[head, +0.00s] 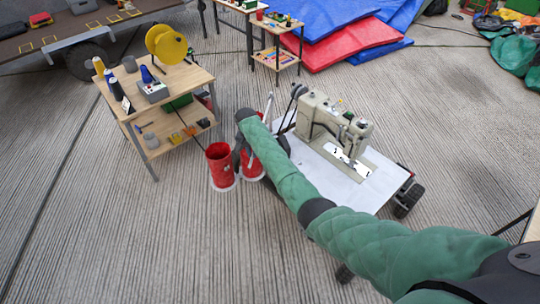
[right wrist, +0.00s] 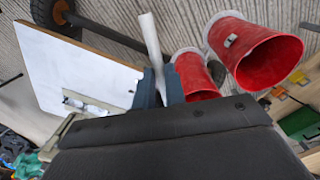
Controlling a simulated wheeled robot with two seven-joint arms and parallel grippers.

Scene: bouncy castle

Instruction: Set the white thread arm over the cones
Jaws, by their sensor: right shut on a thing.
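My right gripper (head: 240,152) is beside the cart, close to two red cones. In the right wrist view its blue-grey fingers (right wrist: 158,84) are closed around a slim white rod, the white thread arm (right wrist: 150,38), which sticks out past the fingertips. The left red cone (head: 220,166) stands with a white rim at its foot. The other red cone (head: 254,160) is partly hidden behind my arm. In the right wrist view the cones (right wrist: 268,56) (right wrist: 194,76) lie just right of the rod, with the rod apart from the nearer one. My left gripper is out of view.
A cream sewing machine (head: 325,120) sits on a white board (head: 330,180) on a wheeled cart. A wooden table (head: 185,82) with spools and a yellow reel (head: 166,44) stands at the left. Blue and red mats (head: 345,40) lie behind. The ribbed floor at front left is clear.

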